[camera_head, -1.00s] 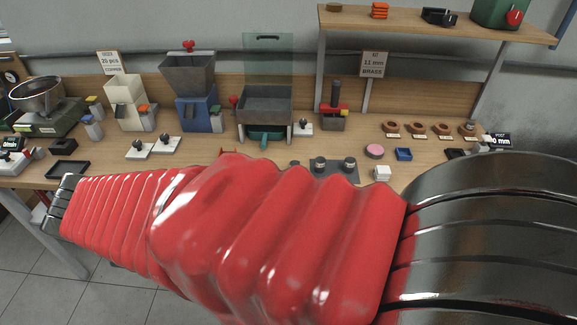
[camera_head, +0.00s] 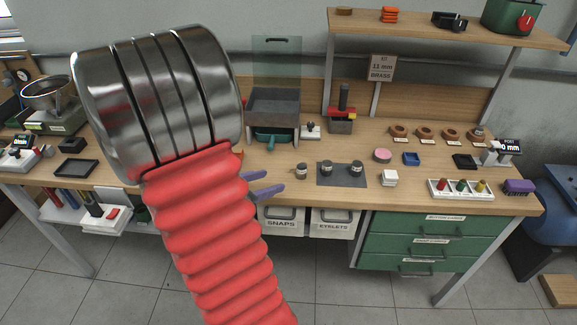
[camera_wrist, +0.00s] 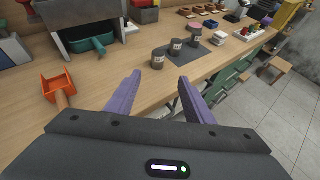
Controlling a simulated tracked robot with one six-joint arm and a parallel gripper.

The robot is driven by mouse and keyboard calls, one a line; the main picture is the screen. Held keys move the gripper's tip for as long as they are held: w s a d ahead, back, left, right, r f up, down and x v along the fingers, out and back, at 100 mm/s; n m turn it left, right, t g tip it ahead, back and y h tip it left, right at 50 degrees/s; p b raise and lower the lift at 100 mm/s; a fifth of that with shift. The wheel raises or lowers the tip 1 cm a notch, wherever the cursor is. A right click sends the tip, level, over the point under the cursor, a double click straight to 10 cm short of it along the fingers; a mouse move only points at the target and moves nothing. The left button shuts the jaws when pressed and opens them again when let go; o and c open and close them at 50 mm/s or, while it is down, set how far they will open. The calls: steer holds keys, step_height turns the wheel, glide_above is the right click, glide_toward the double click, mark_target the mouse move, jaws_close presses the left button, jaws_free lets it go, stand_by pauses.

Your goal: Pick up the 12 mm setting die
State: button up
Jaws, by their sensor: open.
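Three small dark metal cylinders that look like setting dies stand on the bench. One die (camera_head: 301,171) stands on bare wood just left of a grey mat (camera_head: 341,181). The other two, a middle die (camera_head: 326,168) and a right die (camera_head: 356,168), stand on the mat. All three show in the wrist view, the nearest die (camera_wrist: 157,61) just beyond my fingertips. Their size marks are too small to read. My gripper (camera_head: 274,181) has purple fingers, open and empty, left of the nearest die. In the wrist view my gripper (camera_wrist: 160,78) spreads over the bench's front edge.
A white block (camera_head: 390,178), a pink disc (camera_head: 382,155) and a blue tray (camera_head: 411,158) lie right of the mat. An orange scoop (camera_wrist: 58,88) lies left of my fingers.

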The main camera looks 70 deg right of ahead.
steer(key=shift+s+d+f+n, duration=0.15)
steer(key=shift+d+f+n, duration=0.15)
steer(key=shift+d, duration=0.2)
glide_toward(298, 171)
steer(key=x, duration=0.4)
steer(key=shift+s+f, duration=0.2)
steer(key=shift+d, duration=0.2)
steer(key=shift+f, duration=0.1)
steer(key=shift+x, duration=2.6)
steer(key=shift+w+d, duration=0.1)
steer(key=shift+c, duration=0.6)
